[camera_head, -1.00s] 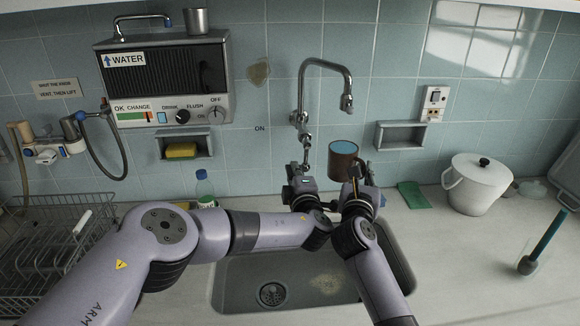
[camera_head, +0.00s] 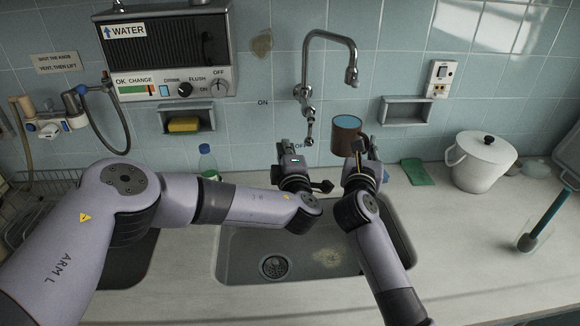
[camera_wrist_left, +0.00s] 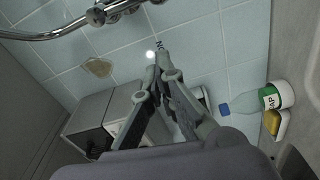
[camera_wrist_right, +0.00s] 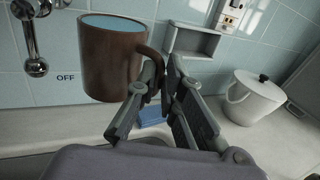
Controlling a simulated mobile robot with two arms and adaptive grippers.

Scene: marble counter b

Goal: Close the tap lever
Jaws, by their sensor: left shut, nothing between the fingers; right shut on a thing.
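The chrome tap (camera_head: 308,92) is on the tiled wall, its spout curving right. The lever's end also shows in the right wrist view (camera_wrist_right: 36,67), left of OFF there. My left gripper (camera_head: 290,146) is shut and empty, below and left of the lever, seemingly apart from it; its closed fingers fill the left wrist view (camera_wrist_left: 165,62). My right gripper (camera_head: 358,146) is shut on the handle of a brown mug (camera_head: 345,132) with a blue inside, held upright beside the lever.
The sink (camera_head: 235,258) lies below my arms. A bottle (camera_head: 207,160) stands at the back left. Wall shelves flank the tap; the right shelf (camera_head: 407,112) is empty.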

